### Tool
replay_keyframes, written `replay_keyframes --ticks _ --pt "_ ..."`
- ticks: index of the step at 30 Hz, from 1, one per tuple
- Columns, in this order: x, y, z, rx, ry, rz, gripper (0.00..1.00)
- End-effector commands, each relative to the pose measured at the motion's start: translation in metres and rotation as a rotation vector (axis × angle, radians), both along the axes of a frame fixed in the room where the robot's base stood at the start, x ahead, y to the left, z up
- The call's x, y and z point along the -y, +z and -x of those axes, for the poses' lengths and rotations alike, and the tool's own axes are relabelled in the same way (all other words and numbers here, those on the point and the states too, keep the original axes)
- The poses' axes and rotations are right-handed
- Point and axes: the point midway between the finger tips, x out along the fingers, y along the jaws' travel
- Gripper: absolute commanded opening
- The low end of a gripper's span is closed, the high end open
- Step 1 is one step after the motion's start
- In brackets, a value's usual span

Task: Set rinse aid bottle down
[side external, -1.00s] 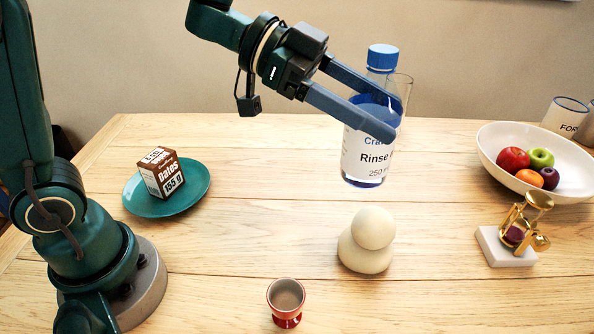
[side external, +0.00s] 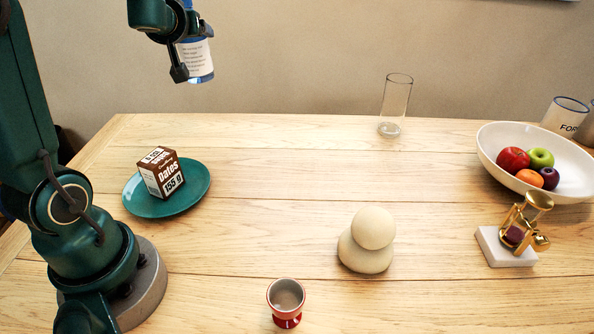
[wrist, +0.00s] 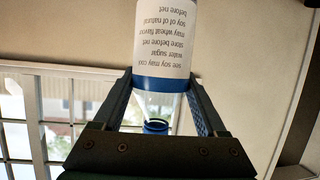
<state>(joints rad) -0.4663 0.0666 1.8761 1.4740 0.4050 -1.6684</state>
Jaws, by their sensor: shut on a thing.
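The rinse aid bottle (side external: 196,58) is held high at the top left in the side view, above the table's back left.
On the wooden table (side external: 250,230) are a green plate (side external: 135,200) with a dates box (side external: 160,173), a red cup (side external: 286,300), a stacked stone figure (side external: 366,242), a glass (side external: 394,105), a fruit bowl (side external: 490,155) and an hourglass (side external: 518,225). The middle left is clear.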

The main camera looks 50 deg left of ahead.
Motion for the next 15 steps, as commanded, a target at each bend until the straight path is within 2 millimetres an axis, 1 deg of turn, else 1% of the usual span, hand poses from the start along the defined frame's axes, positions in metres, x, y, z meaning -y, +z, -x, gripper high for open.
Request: replay_keyframes --ticks 1,2,3,5,6,9,12,15 --pt "-0.017 0.0 0.021 0.001 0.106 0.002 0.07" --pt "-0.026 0.0 0.034 0.0 0.17 0.004 0.07" --pt "-0.037 -0.001 0.052 0.0 0.255 0.006 0.07" --pt "-0.05 -0.001 0.079 -0.002 0.382 0.009 0.07" --pt "-0.057 -0.001 0.098 -0.003 0.463 0.01 0.07" --pt "-0.068 -0.002 0.139 -0.008 0.643 0.013 0.07" --pt "-0.071 -0.002 0.173 -0.015 0.788 0.015 0.07" --pt "-0.071 -0.002 0.198 -0.02 0.896 0.013 0.07"
